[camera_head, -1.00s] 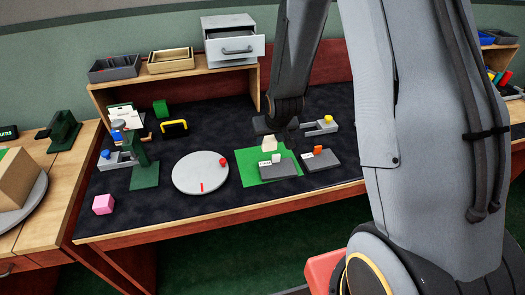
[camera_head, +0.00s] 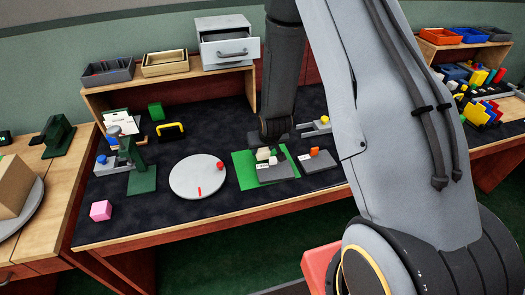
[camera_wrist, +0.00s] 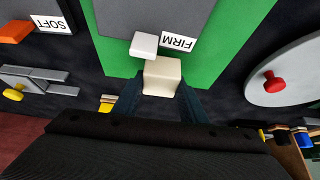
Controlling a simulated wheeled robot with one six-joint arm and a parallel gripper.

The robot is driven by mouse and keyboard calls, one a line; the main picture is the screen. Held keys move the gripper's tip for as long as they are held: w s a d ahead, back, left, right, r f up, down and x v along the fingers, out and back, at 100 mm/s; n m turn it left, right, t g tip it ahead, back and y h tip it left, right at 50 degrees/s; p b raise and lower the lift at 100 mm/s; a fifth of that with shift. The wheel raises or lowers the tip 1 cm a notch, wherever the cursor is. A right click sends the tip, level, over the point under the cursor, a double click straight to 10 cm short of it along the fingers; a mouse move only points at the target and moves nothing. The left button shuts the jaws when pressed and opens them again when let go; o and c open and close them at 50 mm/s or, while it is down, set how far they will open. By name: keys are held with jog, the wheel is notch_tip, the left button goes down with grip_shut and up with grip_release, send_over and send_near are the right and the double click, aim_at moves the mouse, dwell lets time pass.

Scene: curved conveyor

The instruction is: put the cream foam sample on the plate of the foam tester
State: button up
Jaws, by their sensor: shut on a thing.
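The cream foam sample (camera_wrist: 161,77) is a small block between the two dark fingers of my gripper (camera_wrist: 160,100) in the wrist view. The fingers are shut on it from both sides. In the head view my gripper (camera_head: 268,143) is low over the green mat, with the cream sample (camera_head: 263,154) just below it. I cannot tell whether the sample touches the mat. A green upright stand (camera_head: 142,180) with a flat foot is at the left of the table; it may be the foam tester, but I see no label on it.
A grey tray (camera_head: 278,173) labelled FIRM, with a white block (camera_wrist: 144,45), lies beside the sample. Another tray (camera_head: 322,164), labelled SOFT, has an orange block (camera_head: 314,151). A round grey disc (camera_head: 197,177) lies between mat and stand.

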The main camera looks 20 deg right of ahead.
jog(key=shift+f, duration=0.75)
jog(key=shift+f, duration=0.2)
jog(key=o, duration=1)
jog(key=shift+r, duration=0.1)
